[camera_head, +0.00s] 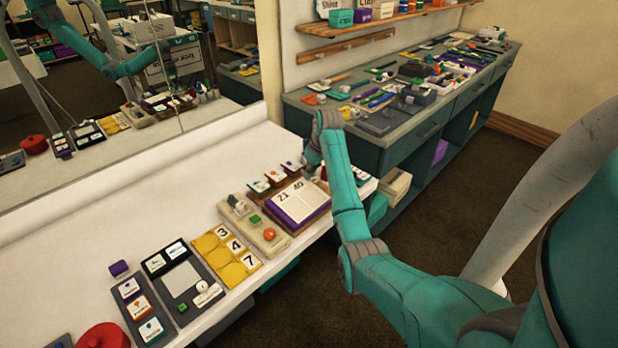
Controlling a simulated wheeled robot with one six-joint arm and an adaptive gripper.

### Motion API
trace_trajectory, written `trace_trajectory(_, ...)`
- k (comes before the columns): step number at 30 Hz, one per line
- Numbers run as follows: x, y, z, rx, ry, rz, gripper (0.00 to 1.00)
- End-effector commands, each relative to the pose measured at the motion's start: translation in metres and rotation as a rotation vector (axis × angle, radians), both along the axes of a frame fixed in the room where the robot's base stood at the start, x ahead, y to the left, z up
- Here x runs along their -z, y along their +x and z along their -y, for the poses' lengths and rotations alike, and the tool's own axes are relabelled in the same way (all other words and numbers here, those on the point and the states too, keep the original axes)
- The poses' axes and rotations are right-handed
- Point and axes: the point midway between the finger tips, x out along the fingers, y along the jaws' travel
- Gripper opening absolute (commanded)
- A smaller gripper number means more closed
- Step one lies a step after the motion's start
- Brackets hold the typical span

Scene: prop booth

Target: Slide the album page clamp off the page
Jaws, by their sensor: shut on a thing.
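An open album (299,201) with white pages marked 21 and 40 and a purple edge lies on a brown stand on the white counter. My gripper (314,168) is at the album's back right corner, pointing down, partly hidden behind my teal arm. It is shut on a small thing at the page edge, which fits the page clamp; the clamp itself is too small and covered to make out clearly.
Three small cards on brown holders (275,178) stand just behind the album. A beige box with an orange ball (269,234) is to its left, then a yellow number board (226,254). A mirror (100,90) backs the counter. The counter's left rear is clear.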

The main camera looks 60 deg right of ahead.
Motion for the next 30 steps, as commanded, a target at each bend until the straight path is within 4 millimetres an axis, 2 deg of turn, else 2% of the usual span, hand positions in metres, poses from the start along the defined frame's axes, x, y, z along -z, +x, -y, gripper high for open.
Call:
trace_trajectory(1,0.012,-0.011,0.009,0.023,-0.005,-0.017,0.00)
trace_trajectory(6,0.010,-0.010,0.008,0.021,-0.004,-0.017,0.00)
trace_trajectory(30,-0.037,-0.005,0.004,0.015,-0.006,-0.009,0.00)
